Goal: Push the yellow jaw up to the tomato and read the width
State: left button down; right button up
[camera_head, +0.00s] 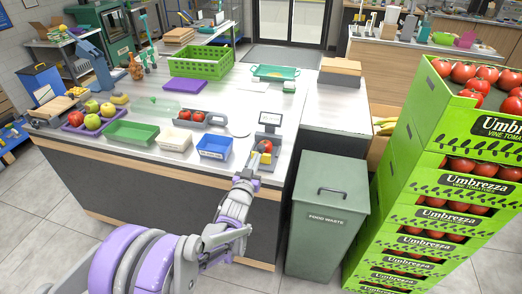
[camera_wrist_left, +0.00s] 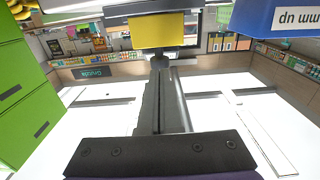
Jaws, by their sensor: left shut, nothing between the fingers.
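The tomato (camera_head: 265,146) sits on the grey measuring device, whose small white display (camera_head: 270,118) stands behind it. The reading is too small to make out. My left gripper (camera_head: 247,176) is in front of the device at the counter's front edge, on the near side of the tomato. In the left wrist view its shut fingers (camera_wrist_left: 160,66) point at a yellow face in a dark frame, which looks like the yellow jaw (camera_wrist_left: 158,30). I cannot tell whether they touch. The tomato is hidden in that view. My right gripper is not in view.
A blue tray (camera_head: 230,148), a white tray (camera_head: 187,139) and a green tray (camera_head: 110,132) line the front edge to the left. A food-waste bin (camera_head: 323,230) stands to the right, beside stacked green tomato crates (camera_head: 418,218). Bare counter (camera_head: 240,107) shows behind the device.

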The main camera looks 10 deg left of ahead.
aim_at(260, 150)
pick_arm(q)
jog(key=shift+w, duration=0.65)
jog(key=shift+w+d, duration=0.1)
jog(key=shift+w, duration=2.25)
dwell(0.8)
jog(key=shift+s, duration=0.1)
dwell(0.8)
jog(key=shift+s+b, duration=0.5)
jog(key=shift+s, duration=1.45)
